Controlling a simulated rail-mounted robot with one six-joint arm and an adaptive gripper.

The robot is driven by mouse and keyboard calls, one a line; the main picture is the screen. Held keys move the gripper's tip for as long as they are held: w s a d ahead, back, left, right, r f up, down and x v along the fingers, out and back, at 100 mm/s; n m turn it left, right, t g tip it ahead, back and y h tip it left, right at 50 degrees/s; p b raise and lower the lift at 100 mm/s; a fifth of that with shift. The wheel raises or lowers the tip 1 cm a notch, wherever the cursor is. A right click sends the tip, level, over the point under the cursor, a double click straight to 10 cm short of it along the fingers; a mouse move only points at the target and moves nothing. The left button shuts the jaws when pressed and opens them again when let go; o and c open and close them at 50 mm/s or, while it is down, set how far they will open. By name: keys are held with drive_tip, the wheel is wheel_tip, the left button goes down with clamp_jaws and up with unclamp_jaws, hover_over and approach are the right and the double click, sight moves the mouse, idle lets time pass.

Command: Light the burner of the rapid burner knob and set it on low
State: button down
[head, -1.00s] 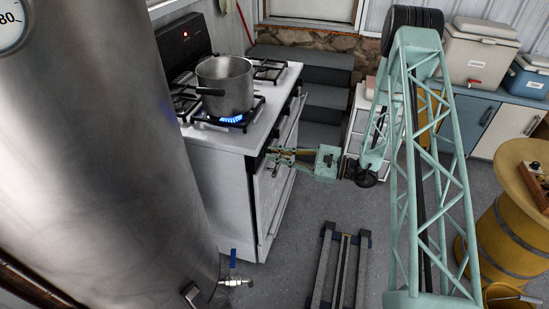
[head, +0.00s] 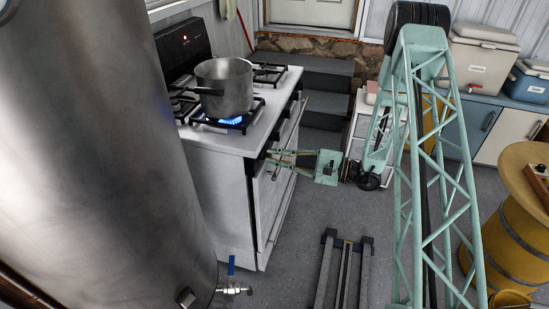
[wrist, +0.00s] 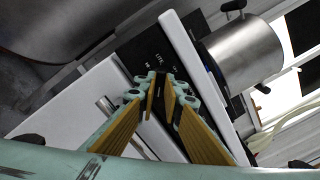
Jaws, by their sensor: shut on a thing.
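The white stove (head: 225,185) stands left of centre in the head view, and its black control panel (wrist: 155,55) shows in the wrist view with small white lettering, "LITE" among it. My gripper (head: 270,160) is at the stove's front edge. In the wrist view my gripper (wrist: 163,78) has its tips close together against the panel, shut on a knob that is mostly hidden between them. A blue flame (head: 232,121) burns at the front burner under a steel pot (head: 228,90). The pot also shows in the wrist view (wrist: 245,55).
A large metal tank (head: 95,150) fills the left, with a blue-handled valve (head: 231,266) low down. An oven door handle (head: 283,185) runs along the stove front. Dark steps (head: 315,75) rise behind. A yellow drum (head: 510,230) stands at right. Some floor before the stove is clear.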

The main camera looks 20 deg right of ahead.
drive_tip(key=c, duration=2.7)
unclamp_jaws()
drive_tip(key=shift+c, duration=0.2)
drive_tip(key=shift+d, duration=0.1)
drive_tip(key=v, duration=1.1)
drive_tip(key=shift+s+d, duration=0.2)
drive_tip(key=shift+d, duration=0.1)
